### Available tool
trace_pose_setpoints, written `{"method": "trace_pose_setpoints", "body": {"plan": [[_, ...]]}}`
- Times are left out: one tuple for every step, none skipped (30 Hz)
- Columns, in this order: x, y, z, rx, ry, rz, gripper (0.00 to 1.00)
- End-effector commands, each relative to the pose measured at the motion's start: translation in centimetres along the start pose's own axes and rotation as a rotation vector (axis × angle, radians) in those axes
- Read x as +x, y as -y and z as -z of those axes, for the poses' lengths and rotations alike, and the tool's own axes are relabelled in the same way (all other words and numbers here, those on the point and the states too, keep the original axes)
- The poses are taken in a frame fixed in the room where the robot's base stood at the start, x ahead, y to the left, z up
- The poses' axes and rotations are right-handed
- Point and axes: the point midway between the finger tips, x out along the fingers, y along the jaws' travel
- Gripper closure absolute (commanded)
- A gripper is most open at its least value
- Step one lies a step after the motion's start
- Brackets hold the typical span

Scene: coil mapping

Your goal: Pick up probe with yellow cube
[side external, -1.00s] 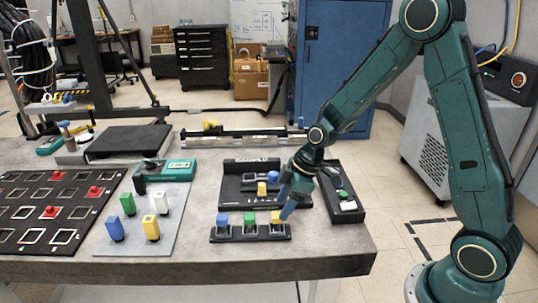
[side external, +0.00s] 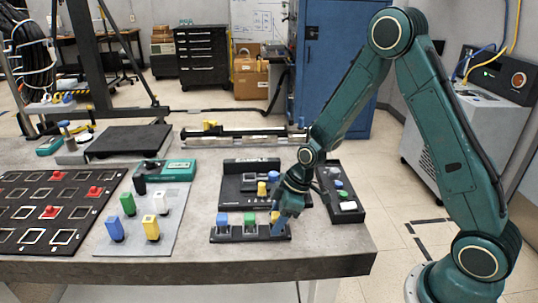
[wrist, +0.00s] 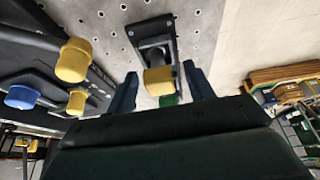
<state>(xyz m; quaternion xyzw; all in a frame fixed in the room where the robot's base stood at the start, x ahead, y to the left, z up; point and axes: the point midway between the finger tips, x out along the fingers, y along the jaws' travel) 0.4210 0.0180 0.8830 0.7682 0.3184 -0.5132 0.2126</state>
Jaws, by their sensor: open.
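The probe with the yellow cube (side external: 274,216) stands at the right end of a black rack (side external: 236,239), beside a green-topped probe (side external: 249,218) and a blue-topped probe (side external: 222,219). My gripper (side external: 279,232) is low at that right end and partly covers the yellow probe. In the wrist view the yellow cube (wrist: 158,80) lies between the two fingers of my gripper (wrist: 161,74). The fingers are open, with a gap on each side of the cube. The green top (wrist: 169,100) shows just behind it, partly hidden.
A black sample fixture (side external: 238,190) with yellow and blue knobs stands behind the rack. A black tray (side external: 349,215) is to its right. A grey plate (side external: 128,239) with several coloured blocks lies to the left. Bare table is in front of the rack.

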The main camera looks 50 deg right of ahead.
Motion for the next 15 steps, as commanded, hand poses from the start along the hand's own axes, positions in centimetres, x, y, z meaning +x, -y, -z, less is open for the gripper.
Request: {"method": "trace_pose_setpoints", "body": {"plan": [[0.07, 0.0, 0.01, 0.0, 0.0, 0.0, 0.47], [0.08, -0.01, 0.01, 0.0, 0.0, 0.0, 0.47], [0.07, -0.01, 0.01, 0.0, 0.0, 0.0, 0.47], [0.07, -0.01, 0.01, 0.0, 0.0, 0.0, 0.47], [0.06, -0.02, 0.01, 0.0, 0.0, -0.001, 0.47], [0.05, -0.02, 0.01, 0.0, 0.0, -0.001, 0.47], [0.05, -0.02, 0.01, 0.0, 0.0, -0.001, 0.47], [0.05, -0.02, 0.01, 0.0, 0.0, 0.0, 0.47], [0.04, -0.02, 0.01, 0.0, 0.0, 0.0, 0.47], [0.04, -0.02, 0.0, 0.0, 0.0, -0.001, 0.47], [0.04, -0.02, 0.0, 0.0, 0.0, 0.0, 0.47], [0.03, -0.02, 0.0, 0.0, 0.0, -0.001, 0.47], [0.03, -0.02, 0.0, 0.0, 0.0, -0.001, 0.47], [0.03, -0.02, 0.0, 0.0, 0.0, 0.0, 0.47], [0.03, -0.02, 0.0, 0.0, 0.0, 0.0, 0.49]]}}
